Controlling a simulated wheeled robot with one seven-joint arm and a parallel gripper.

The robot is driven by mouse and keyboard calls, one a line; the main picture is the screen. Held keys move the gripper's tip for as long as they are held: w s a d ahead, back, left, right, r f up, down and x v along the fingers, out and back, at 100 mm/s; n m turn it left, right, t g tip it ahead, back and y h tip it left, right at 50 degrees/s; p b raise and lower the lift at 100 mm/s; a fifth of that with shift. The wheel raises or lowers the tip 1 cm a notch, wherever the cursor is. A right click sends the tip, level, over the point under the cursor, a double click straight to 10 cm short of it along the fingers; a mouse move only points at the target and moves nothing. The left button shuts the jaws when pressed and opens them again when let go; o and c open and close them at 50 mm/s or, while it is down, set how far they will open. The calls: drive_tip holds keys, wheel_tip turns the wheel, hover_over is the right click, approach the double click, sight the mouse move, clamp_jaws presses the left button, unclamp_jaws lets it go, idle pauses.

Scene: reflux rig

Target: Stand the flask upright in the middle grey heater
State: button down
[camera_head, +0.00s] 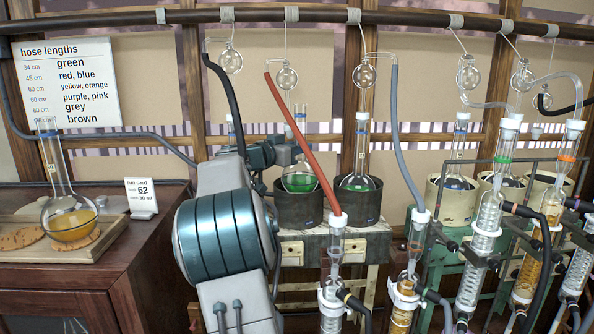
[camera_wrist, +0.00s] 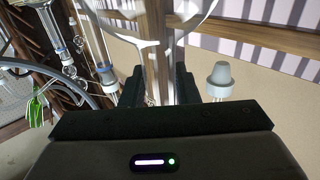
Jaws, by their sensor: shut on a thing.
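A round-bottomed flask with green liquid (camera_head: 300,181) stands about upright at the middle dark grey heater (camera_head: 300,210). Its bulb shows at the heater's rim; I cannot tell whether it rests inside or hangs just above. My gripper (camera_head: 291,152) comes from the left and is shut on the flask's neck. In the wrist view the clear glass neck (camera_wrist: 158,65) runs between the dark fingers of my gripper (camera_wrist: 160,88). Another flask with green liquid (camera_head: 358,183) sits in the grey heater to the right (camera_head: 362,206). My arm hides the area to the left.
A red hose (camera_head: 292,140) hangs close in front of the held flask. A flask with yellow liquid (camera_head: 71,218) stands on the left cabinet. Cream heaters (camera_head: 455,202) and glass condensers (camera_head: 482,235) crowd the right. Glass bulbs (camera_head: 287,78) hang above.

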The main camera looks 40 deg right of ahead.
drive_tip(key=shift+f, duration=2.15)
drive_tip(key=shift+s, duration=0.1)
drive_tip(key=shift+f, duration=0.1)
drive_tip(key=c, duration=1.1)
unclamp_jaws()
drive_tip(key=a+b, duration=0.3)
drive_tip(key=a, duration=0.9)
